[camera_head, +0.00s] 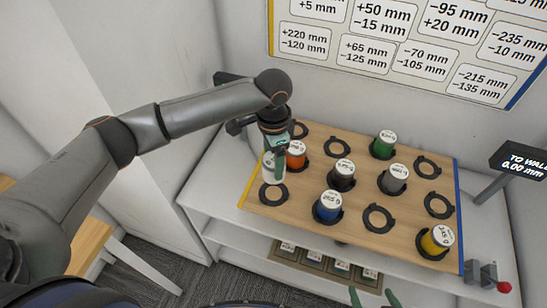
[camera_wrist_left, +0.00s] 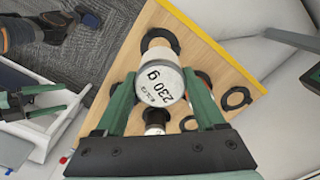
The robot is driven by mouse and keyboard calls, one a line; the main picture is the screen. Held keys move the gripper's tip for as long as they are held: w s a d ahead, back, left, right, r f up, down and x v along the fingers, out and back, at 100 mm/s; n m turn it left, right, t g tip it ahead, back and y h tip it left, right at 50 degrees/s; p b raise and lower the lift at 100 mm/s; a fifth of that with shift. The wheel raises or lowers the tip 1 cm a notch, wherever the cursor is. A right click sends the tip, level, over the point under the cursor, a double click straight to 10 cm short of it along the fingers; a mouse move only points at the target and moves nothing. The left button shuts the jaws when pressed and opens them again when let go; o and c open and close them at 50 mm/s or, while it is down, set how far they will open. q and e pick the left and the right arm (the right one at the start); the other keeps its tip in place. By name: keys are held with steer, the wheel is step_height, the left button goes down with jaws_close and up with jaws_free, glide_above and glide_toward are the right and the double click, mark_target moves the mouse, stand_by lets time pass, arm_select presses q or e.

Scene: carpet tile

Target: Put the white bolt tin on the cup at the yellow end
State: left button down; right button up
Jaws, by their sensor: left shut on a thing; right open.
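The white bolt tin (camera_head: 268,166) is held by my left gripper (camera_head: 277,150) near the board's yellow-edged end. In the left wrist view the tin (camera_wrist_left: 160,82) shows its "230 g" lid between the two green fingers. It appears raised above the board. An empty black ring-shaped cup (camera_head: 273,194) lies at the near corner of the yellow end, just below the tin in the head view. Another empty cup (camera_head: 300,130) lies at that end's far corner. My right gripper (camera_head: 375,298) is open and empty at the bottom of the head view.
An orange tin (camera_head: 296,158) stands close to the held tin. Blue (camera_head: 327,208), black, grey, green and yellow tins stand in other cups on the wooden board (camera_head: 300,200). A wall panel with offsets (camera_head: 395,40) is behind, and a small display (camera_head: 522,160) at right.

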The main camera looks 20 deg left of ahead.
mark_target(273, 159)
arm_select(q)
steer(key=shift+f+b, duration=0.4)
steer(key=shift+f, duration=3.25)
steer(key=shift+f, duration=0.75)
jaws_free()
step_height(273, 159, up, 13)
steer(key=shift+f, duration=0.2)
